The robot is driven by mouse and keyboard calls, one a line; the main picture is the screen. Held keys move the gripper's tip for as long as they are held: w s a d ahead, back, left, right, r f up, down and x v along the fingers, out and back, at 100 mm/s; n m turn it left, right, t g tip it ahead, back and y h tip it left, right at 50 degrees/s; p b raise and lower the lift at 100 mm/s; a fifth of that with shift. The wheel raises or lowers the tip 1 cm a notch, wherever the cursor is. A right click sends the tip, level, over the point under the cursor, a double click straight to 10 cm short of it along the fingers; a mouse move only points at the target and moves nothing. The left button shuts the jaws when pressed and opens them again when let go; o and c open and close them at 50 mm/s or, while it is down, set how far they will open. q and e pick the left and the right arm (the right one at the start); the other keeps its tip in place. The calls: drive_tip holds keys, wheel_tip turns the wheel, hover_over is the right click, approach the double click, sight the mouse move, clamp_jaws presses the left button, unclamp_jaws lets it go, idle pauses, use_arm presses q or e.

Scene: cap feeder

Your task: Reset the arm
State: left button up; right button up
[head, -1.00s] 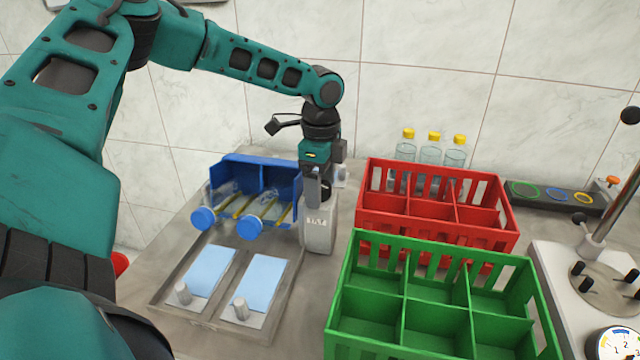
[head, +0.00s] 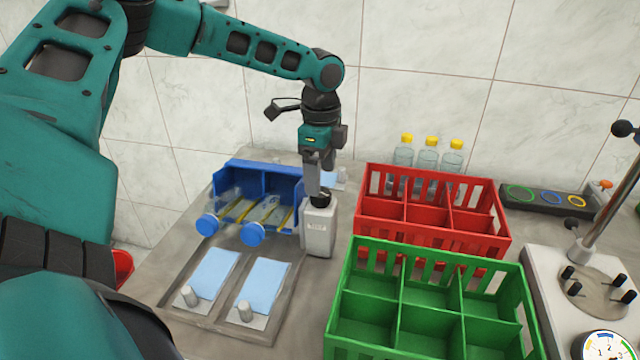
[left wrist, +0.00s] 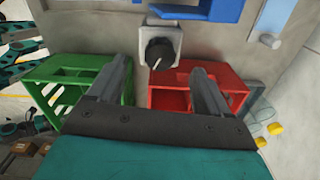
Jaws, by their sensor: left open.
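My left gripper (head: 313,186) hangs pointing down just above a grey box with a black knob (head: 319,230), to the right of the blue feeder. In the left wrist view its two fingers (left wrist: 162,82) are apart with nothing between them. The black knob (left wrist: 158,53) of the box shows beyond the fingertips, apart from them. My left arm (head: 250,52) reaches in from the upper left. My right gripper is not in the views.
A blue two-bay feeder (head: 262,185) with blue-capped bottles stands left of the box. A red crate (head: 430,240) and a green crate (head: 425,300) are close on the right. Yellow-capped bottles (head: 428,158) stand behind. A gauge stand (head: 570,270) is at far right.

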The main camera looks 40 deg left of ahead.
use_arm(q)
wheel_tip(320, 180, up, 2)
drive_tip(key=shift+r+p, duration=0.1)
drive_tip(key=shift+p, duration=0.5)
